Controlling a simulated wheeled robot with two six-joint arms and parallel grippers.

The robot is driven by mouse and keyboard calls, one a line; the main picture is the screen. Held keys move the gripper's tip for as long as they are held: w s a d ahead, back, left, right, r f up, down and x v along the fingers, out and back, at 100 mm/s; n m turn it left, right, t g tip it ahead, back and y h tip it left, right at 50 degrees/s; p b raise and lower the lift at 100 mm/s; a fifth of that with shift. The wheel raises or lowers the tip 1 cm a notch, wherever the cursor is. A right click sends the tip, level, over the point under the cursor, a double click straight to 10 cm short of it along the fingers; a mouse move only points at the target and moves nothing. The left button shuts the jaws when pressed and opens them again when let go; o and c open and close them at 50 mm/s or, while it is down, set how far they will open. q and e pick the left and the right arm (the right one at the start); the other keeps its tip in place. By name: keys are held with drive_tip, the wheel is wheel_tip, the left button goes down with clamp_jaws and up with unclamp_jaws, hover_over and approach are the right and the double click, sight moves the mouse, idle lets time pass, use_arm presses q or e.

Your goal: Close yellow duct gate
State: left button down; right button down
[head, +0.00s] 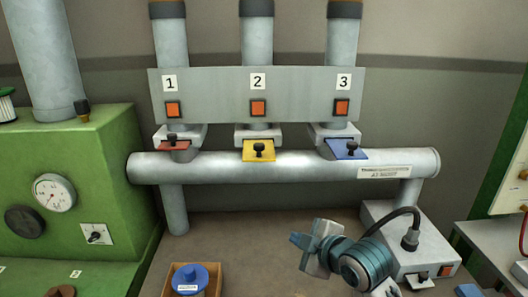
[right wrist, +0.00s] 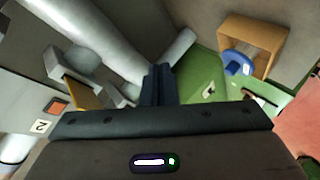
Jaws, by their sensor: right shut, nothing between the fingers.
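The yellow duct gate (head: 258,154) is a flat plate with a black knob, sticking out toward me from the white housing under duct 2. Part of the yellow plate (right wrist: 86,96) also shows at the left in the right wrist view. My right gripper (head: 298,240) is below and to the right of the yellow gate, apart from it. Its fingers point left and are shut with nothing between them; the shut fingers also show in the right wrist view (right wrist: 157,82). My left gripper is not in view.
A red gate (head: 174,144) and a blue gate (head: 348,150) flank the yellow one. A horizontal grey pipe (head: 215,165) runs just below them. A wooden box (head: 172,288) with a blue lidded object is at the front. A grey switch box (head: 425,248) stands right of my gripper.

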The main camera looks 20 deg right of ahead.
sight(264, 152)
wheel_tip(264, 152, up, 18)
drive_tip(key=a+n+t+y, duration=0.2)
drive_tip(key=n+t+y, duration=0.15)
drive_tip(key=n, duration=0.45)
drive_tip(key=shift+h, duration=0.25)
drive_tip(key=p+x, duration=0.2)
drive_tip(key=x, duration=0.2)
drive_tip(key=d+p+x, duration=0.1)
drive_tip(key=p+x, duration=0.1)
drive_tip(key=x, duration=0.2)
drive_tip(key=w+d+p+x, duration=0.1)
drive_tip(key=p+x, duration=0.1)
drive_tip(key=x, duration=0.3)
drive_tip(key=shift+d, duration=0.25)
drive_tip(key=shift+a, duration=0.15)
